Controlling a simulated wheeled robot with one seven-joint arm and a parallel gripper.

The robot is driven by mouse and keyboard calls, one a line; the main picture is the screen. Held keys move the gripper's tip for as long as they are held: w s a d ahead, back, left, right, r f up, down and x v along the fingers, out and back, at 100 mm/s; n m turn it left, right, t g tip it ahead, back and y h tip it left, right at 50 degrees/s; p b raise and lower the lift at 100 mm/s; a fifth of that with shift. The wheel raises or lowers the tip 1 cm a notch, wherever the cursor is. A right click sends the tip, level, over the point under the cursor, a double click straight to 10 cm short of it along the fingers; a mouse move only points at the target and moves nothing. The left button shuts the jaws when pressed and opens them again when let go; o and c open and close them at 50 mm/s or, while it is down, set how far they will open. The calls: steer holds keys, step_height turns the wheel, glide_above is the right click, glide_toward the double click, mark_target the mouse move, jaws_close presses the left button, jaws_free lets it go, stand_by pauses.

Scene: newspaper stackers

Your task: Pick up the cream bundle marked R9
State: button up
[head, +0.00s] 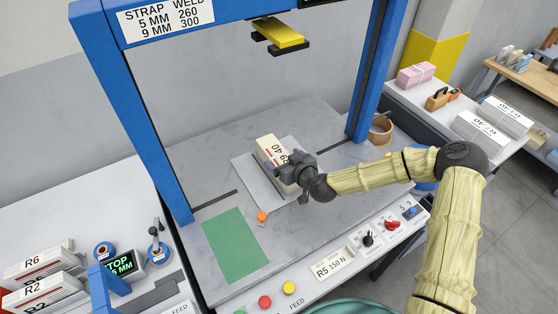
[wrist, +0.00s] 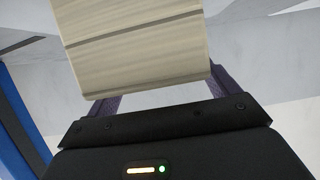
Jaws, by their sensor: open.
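A cream bundle (head: 270,149) with dark print lies on a grey plate (head: 252,178) under the blue strapping frame. Part of its print is hidden by my gripper, and I cannot read R9 on it. My gripper (head: 291,162) is at the near right part of this bundle, reaching in from the right. In the wrist view the cream block (wrist: 135,40) fills the top middle, with layered page edges. The open fingers of my gripper (wrist: 160,92) stand one at each side of its near end. I cannot tell whether they touch it.
The blue frame (head: 135,110) stands around the work table, with a yellow-topped head (head: 278,33) above. A green mat (head: 234,244) and an orange knob (head: 262,216) lie nearer. Bundles marked R6 (head: 38,258) and R2 (head: 45,290) are at left; more bundles (head: 490,122) lie on the right table.

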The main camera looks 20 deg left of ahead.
steer(key=shift+x, duration=0.75)
steer(key=c, duration=1.7)
steer(key=shift+r, duration=0.1)
jaws_close()
step_height(320, 180, up, 10)
steer(key=b, duration=0.1)
steer(key=shift+w, duration=0.15)
